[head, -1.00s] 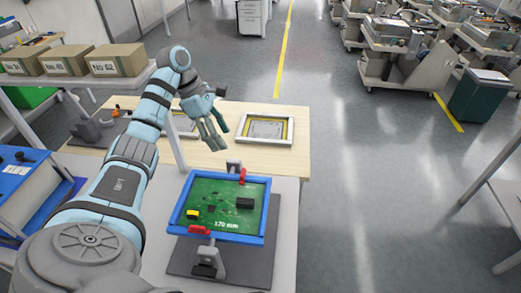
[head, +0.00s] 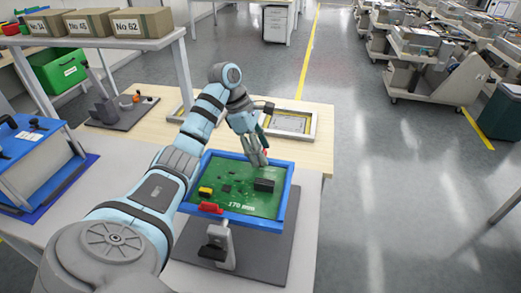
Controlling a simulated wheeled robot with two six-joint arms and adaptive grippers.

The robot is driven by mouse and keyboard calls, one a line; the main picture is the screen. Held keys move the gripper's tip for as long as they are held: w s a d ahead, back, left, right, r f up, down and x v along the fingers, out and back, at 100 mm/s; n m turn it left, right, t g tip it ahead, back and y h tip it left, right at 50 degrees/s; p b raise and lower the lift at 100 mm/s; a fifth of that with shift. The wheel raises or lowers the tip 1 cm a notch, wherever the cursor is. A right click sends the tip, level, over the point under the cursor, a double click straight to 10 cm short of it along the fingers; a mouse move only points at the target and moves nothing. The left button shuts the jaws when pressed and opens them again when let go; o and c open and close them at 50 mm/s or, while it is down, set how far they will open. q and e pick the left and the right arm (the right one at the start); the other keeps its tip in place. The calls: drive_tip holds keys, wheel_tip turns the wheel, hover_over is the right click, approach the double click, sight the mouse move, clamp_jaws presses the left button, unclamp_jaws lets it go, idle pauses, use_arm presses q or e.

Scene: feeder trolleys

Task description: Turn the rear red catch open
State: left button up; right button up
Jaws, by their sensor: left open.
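A green circuit board (head: 236,188) lies in a blue frame (head: 252,220) on a stand. The rear red catch (head: 266,152) is at the frame's far edge, mostly hidden behind my left gripper's fingers. A second red catch (head: 210,207) sits at the near edge. My left gripper (head: 258,161) is open, fingers pointing down, at the rear catch. I cannot tell whether the fingers touch it or stand around it. My right gripper is not in view.
A dark base plate (head: 265,257) lies under the stand on the white table. A pale frame (head: 288,123) lies on the wooden table behind. A blue box (head: 30,155) stands at the left, and cardboard boxes (head: 143,22) stand on a shelf.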

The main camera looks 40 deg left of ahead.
use_arm(q)
drive_tip(key=shift+c, duration=0.5)
drive_tip(key=shift+w, duration=0.1)
drive_tip(key=c, duration=1.1)
drive_tip(key=shift+o, duration=0.2)
drive_tip(key=shift+n, duration=0.4)
drive_tip(key=n+t+y+p, duration=0.1)
drive_tip(key=n, duration=0.1)
drive_tip(key=shift+d+r+n+p, duration=0.1)
drive_tip(key=shift+n+p, duration=0.2)
drive_tip(key=shift+p, duration=0.1)
drive_tip(key=n+p, duration=0.1)
drive_tip(key=n, duration=0.1)
drive_tip(key=n+t+y+p, duration=0.1)
drive_tip(key=n, duration=0.2)
drive_tip(key=shift+d+y, duration=0.1)
drive_tip(key=shift+y, duration=0.2)
drive_tip(key=n+y+p, duration=0.1)
drive_tip(key=n, duration=0.2)
drive_tip(key=n+y+p, duration=0.1)
drive_tip(key=n, duration=0.1)
drive_tip(key=shift+d+n, duration=0.15)
drive_tip(key=shift+n, duration=0.25)
drive_tip(key=shift+n+y+p, duration=0.6)
drive_tip(key=shift+n+y, duration=0.2)
drive_tip(key=shift+n, duration=1)
